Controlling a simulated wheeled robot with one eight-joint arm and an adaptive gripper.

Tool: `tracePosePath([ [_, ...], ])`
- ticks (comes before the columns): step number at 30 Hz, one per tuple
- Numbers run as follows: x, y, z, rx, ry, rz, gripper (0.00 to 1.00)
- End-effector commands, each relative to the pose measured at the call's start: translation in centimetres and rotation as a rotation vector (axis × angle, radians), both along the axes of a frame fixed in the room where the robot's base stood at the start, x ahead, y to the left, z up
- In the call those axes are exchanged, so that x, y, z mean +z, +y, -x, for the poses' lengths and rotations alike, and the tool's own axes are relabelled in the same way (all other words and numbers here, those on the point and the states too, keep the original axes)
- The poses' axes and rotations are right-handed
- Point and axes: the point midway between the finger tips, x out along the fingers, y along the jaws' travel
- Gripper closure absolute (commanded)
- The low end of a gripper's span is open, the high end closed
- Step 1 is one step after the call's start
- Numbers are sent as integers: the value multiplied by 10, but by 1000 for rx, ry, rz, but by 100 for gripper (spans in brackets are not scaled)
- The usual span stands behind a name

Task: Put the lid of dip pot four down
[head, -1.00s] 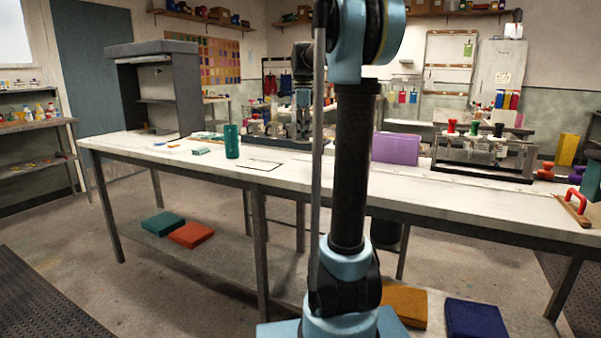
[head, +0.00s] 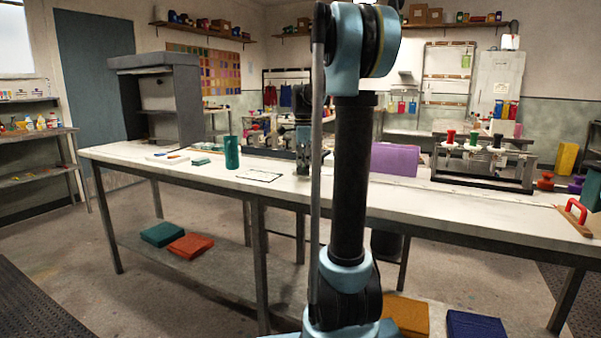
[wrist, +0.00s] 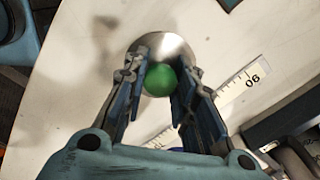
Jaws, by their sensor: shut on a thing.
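In the wrist view my gripper (wrist: 160,85) is shut on the green knob (wrist: 158,80) of a round metal lid (wrist: 168,44). The lid is over the pale bench top (wrist: 75,75); I cannot tell whether it touches it. In the head view my gripper (head: 303,172) hangs low at the bench, right of the green cup, partly hidden by my arm. The lid is too small to make out there.
A teal cup (head: 232,153) and an outlined sheet (head: 259,175) are left of my gripper. A purple block (head: 394,160) stands to the right. A ruler strip (wrist: 245,82) and dark equipment (wrist: 290,120) lie near the lid. Bare bench lies left of the lid in the wrist view.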

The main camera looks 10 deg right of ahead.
Motion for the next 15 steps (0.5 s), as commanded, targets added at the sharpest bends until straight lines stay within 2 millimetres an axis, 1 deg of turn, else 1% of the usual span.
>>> tracePosePath([
  [1,-7,0,0,0,0,0,99],
  [4,-15,0,0,0,0,0,99],
  [14,-18,1,0,1,0,0,99],
  [15,-17,1,0,1,0,0,66],
])
